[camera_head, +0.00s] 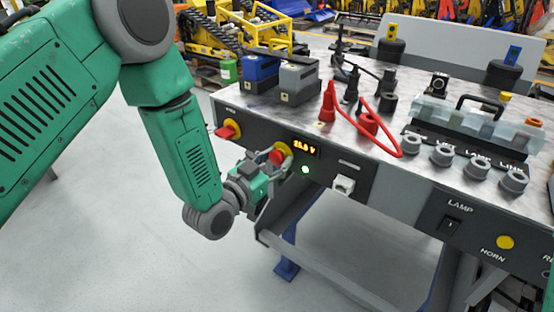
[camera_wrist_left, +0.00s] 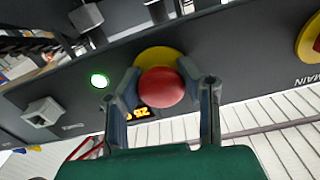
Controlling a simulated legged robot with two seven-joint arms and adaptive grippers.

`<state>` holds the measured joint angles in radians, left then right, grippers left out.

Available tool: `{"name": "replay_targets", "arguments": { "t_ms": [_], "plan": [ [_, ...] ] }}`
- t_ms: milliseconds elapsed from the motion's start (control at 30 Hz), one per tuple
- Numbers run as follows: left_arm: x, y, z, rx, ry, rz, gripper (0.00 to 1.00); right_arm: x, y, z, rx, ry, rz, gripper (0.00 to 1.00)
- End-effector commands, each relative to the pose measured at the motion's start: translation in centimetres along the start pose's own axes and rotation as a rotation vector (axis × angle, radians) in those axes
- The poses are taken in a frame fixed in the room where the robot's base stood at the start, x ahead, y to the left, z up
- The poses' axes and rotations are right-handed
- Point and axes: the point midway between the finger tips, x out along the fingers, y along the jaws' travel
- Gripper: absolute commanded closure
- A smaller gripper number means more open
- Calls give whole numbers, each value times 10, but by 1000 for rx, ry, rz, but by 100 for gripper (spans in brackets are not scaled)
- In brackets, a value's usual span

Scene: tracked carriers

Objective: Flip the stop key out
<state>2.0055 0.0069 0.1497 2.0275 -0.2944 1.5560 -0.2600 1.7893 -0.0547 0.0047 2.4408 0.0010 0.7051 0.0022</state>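The stop key appears as a round red knob on a yellow disc (camera_head: 278,156) on the dark front panel of the bench. In the left wrist view the red knob (camera_wrist_left: 161,88) sits between the two fingers. My left gripper (camera_head: 267,172) is at the panel with one finger on each side of the knob. In the left wrist view a narrow gap seems to remain beside the knob, so the gripper looks open around it; firm contact cannot be made out. My right gripper is out of view.
A red main switch (camera_head: 228,131) on a yellow disc sits left of the knob. To its right are a lit display (camera_head: 303,146), a green lamp (camera_head: 306,170) and a pale socket (camera_head: 343,186). Floor below is clear.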

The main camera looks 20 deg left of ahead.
Motion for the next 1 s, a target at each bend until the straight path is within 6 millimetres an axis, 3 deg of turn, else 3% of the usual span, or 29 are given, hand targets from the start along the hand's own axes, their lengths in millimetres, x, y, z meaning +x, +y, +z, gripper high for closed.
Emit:
{"name": "replay_targets", "arguments": {
  "t_ms": [500,533,600,1000],
  "plan": [
    [-12,-1,4,2,-13,-5,100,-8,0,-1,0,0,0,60],
    [-12,-1,4,2,-14,-4,65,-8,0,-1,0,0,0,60],
    [-12,0,4,2,-13,-4,44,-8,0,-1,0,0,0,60],
    [-16,0,3,3,-10,-4,44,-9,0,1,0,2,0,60]
  ]
}}
